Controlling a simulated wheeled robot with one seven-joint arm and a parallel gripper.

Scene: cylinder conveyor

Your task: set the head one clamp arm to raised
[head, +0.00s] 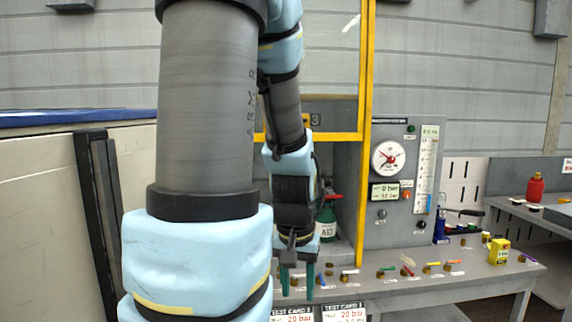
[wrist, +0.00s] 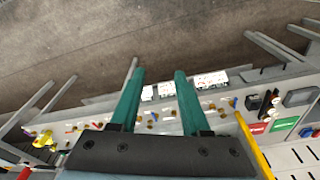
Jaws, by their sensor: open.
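My gripper (head: 297,279) hangs fingers-down over the front of the grey bench, its two green fingers apart with nothing between them. In the wrist view the open gripper (wrist: 160,75) points across the bench edge, with white cards and a row of small brass fittings behind and between the fingers. I cannot pick out the head one clamp arm with certainty. My arm hides the left part of the bench.
A yellow frame post (head: 365,140) stands just right of my gripper. Behind it are a green bottle (head: 328,222) and a gauge panel (head: 390,160). A yellow box (head: 498,251) and a blue jack (head: 440,226) stand to the right. Test cards (head: 344,312) hang at the bench front.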

